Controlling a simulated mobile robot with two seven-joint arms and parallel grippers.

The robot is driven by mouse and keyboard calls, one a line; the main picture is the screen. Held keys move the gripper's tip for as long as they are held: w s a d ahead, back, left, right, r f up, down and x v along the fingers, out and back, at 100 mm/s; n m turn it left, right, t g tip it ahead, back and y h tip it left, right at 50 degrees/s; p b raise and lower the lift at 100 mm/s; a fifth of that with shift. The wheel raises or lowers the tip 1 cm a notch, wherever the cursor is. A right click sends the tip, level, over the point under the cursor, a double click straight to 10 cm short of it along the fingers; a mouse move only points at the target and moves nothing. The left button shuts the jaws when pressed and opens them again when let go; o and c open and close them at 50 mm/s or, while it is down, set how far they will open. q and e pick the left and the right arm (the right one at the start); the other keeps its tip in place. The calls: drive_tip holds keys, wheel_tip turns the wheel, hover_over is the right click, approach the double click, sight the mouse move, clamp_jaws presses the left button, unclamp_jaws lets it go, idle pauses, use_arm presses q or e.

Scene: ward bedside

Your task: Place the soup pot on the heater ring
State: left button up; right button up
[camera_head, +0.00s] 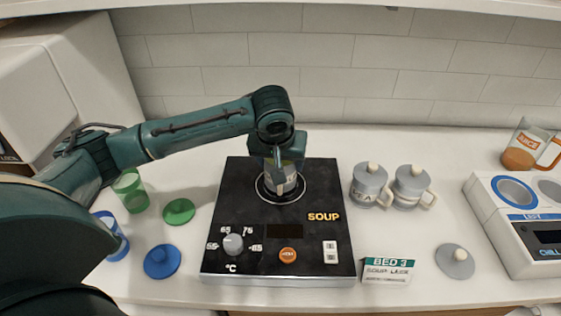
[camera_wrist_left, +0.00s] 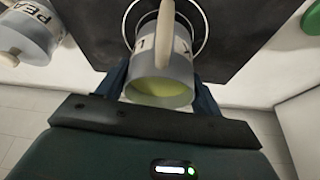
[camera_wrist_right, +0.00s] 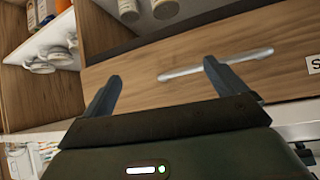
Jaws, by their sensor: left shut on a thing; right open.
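A small grey pot (camera_head: 285,183) with a white label and pale handle is in my left gripper (camera_head: 279,168). In the left wrist view the pot (camera_wrist_left: 160,88) is open and holds yellow-green soup, with a blue finger on either side. The heater ring (camera_head: 262,190) lies on the black SOUP heater (camera_head: 235,185). The pot's base is over the ring; the arm partly hides it, and I cannot tell whether it touches. The ring also shows in the left wrist view (camera_wrist_left: 204,32). My right gripper (camera_wrist_right: 158,82) is open and empty before a wooden drawer.
Two lidded grey pots (camera_head: 370,187) (camera_head: 411,188) stand right of the heater. A loose grey lid (camera_head: 455,264) and a BED 3 card (camera_head: 388,270) lie in front. Green (camera_head: 131,193) and blue cups and lids are at left. A chiller unit (camera_head: 510,215) stands far right.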

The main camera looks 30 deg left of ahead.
use_arm(q)
drive_tip(key=shift+f, duration=0.35)
drive_tip(key=shift+f, duration=0.1)
drive_tip(key=o, duration=1.2)
drive_tip(key=shift+s+r, duration=0.1)
drive_tip(key=shift+r, duration=0.35)
drive_tip(key=v, duration=1.1)
drive_tip(key=shift+s+d+r, duration=0.1)
drive_tip(key=shift+s, duration=0.05)
